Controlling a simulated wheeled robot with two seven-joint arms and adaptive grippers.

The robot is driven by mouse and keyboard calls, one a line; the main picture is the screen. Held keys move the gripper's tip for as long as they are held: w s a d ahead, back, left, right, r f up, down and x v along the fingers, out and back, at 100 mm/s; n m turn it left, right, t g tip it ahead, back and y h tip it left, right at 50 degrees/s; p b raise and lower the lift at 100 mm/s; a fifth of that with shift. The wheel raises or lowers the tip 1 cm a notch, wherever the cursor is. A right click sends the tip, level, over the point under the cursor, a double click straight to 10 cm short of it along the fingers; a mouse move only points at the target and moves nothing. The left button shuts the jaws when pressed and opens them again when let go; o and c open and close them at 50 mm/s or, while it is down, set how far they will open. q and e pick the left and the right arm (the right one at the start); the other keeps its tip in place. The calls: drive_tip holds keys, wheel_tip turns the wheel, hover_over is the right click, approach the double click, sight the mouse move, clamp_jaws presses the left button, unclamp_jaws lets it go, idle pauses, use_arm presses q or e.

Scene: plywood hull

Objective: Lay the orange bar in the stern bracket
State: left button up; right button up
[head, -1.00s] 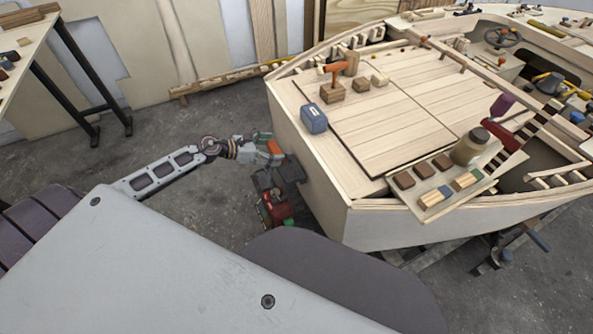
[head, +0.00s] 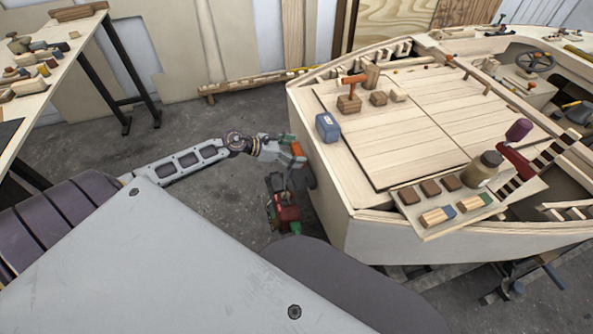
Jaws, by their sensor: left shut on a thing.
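The orange bar (head: 297,148) is in the fingers of my left gripper (head: 290,155), which is shut on it. Only a short part of the bar shows, and the fingers hide the rest. The gripper is beside the hull's stern face, at its left edge in the head view. A dark fitting (head: 301,181), seemingly the stern bracket, is just below the gripper, against or close to the stern. I cannot tell whether the bar touches it. My right gripper is not in view.
A red and green device (head: 286,213) is below the dark fitting. A tray (head: 418,229) sits at the near corner. A bench (head: 62,83) stands left, with open floor between.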

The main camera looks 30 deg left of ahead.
use_arm(q)
drive_tip(key=shift+f+b, duration=0.5)
drive_tip(key=shift+f, duration=1.95)
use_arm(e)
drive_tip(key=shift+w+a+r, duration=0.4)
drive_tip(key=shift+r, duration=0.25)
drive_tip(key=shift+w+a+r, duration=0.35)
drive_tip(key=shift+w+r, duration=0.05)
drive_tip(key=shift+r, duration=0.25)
use_arm(q)
drive_tip(key=shift+f, duration=0.8)
drive_tip(key=shift+f+b, duration=0.5)
drive_tip(key=shift+f, duration=0.75)
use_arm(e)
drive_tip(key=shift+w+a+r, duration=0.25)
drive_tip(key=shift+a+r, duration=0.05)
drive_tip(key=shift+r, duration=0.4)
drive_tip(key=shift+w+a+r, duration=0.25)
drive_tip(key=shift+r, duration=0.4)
use_arm(q)
drive_tip(key=shift+f, duration=0.1)
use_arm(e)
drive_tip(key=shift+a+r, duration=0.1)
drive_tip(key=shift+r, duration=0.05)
